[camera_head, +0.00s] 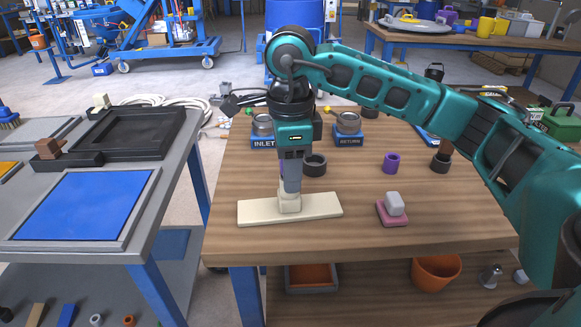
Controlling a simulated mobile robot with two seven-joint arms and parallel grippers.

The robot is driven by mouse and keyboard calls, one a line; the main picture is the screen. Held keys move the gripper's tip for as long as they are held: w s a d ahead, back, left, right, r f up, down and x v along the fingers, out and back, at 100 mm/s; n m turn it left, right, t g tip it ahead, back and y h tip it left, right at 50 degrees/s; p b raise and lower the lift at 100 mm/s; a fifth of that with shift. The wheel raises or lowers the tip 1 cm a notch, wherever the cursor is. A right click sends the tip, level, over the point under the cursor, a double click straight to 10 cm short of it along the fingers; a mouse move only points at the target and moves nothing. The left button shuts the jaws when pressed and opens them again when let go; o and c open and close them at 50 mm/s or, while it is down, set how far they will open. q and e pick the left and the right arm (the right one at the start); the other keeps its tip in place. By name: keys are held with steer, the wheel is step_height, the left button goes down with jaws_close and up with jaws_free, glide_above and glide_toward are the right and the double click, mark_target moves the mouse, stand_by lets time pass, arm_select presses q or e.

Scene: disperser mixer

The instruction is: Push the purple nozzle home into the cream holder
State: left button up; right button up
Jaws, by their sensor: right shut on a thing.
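The cream holder (262,210) is a flat plate with a short upright socket, lying near the front of the wooden table. My right gripper (291,188) points straight down just above the socket. It is shut on the purple nozzle (283,169), of which only a thin purple strip shows beside the fingers. The fingers hide the rest, so I cannot tell how deep the nozzle sits in the socket. My left gripper is not in view.
A purple ring (391,163), a grey block on a pink base (393,212) and a dark ring (315,166) stand on the table (350,240). Blue INLET (263,142) and RETURN (348,141) stands are behind. A grey bench with a blue mat (85,205) is left.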

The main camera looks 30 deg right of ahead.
steer(key=shift+f, duration=0.15)
steer(key=o, duration=1.1)
steer(key=shift+o, duration=0.2)
step_height(320, 180, up, 13)
steer(key=p, duration=0.4)
